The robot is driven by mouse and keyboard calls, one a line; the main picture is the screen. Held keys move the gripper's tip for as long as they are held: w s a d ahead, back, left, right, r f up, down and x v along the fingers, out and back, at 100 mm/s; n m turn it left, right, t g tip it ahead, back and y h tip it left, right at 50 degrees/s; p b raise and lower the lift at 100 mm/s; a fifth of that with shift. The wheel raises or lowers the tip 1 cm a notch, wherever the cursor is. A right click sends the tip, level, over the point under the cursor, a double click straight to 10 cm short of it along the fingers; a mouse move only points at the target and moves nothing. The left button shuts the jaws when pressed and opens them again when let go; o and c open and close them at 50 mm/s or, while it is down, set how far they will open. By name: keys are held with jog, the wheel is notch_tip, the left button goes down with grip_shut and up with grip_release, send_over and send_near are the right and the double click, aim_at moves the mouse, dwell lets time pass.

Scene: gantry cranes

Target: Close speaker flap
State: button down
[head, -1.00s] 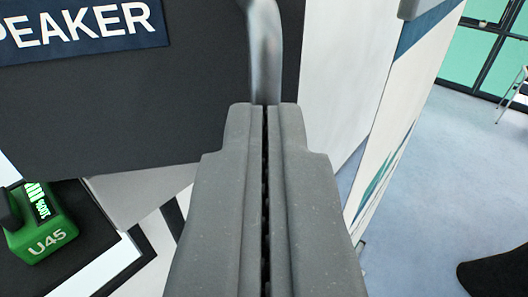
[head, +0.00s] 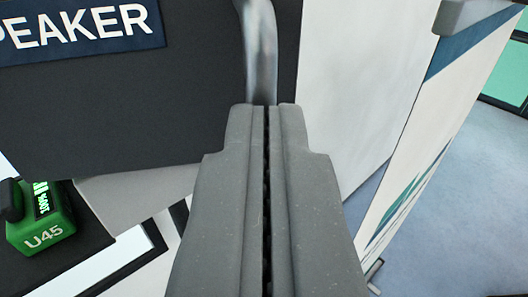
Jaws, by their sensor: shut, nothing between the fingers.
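The speaker flap (head: 110,120) is a dark grey panel at the upper left, with a blue label (head: 85,28) that reads "PEAKER" where it is cut off by the left edge. A grey metal handle (head: 260,50) stands near the panel's right edge. My gripper (head: 264,108) is in the middle, its two grey fingers pressed together with only a thin dark seam between them. The fingertips appear at the lower end of the handle; I cannot tell whether they touch it. The fingers hide the panel's lower right part.
A green block marked U45 (head: 42,222) sits at the lower left on a dark surface. A pale grey wall (head: 350,80) is right of the panel, then a white panel with blue and green markings (head: 430,150). Bluish floor (head: 470,220) lies open at the right.

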aim_at(287, 69)
jog(key=shift+w+d+n+y+p, duration=0.3)
jog(key=shift+w+n+y, duration=0.2)
jog(key=shift+w+y, duration=0.25)
jog(key=shift+w+d+n+y+p, duration=0.2)
jog(key=shift+w+d+n+y, duration=0.2)
jog(key=shift+w+n+y, duration=0.25)
jog(key=shift+w+y, duration=0.2)
jog(key=shift+y, duration=0.2)
jog(key=shift+w+p, duration=0.2)
jog(key=shift+p, duration=0.2)
jog(key=shift+w+d+r+p, duration=0.1)
jog(key=shift+w+d+p, duration=0.1)
jog(key=shift+p, duration=0.15)
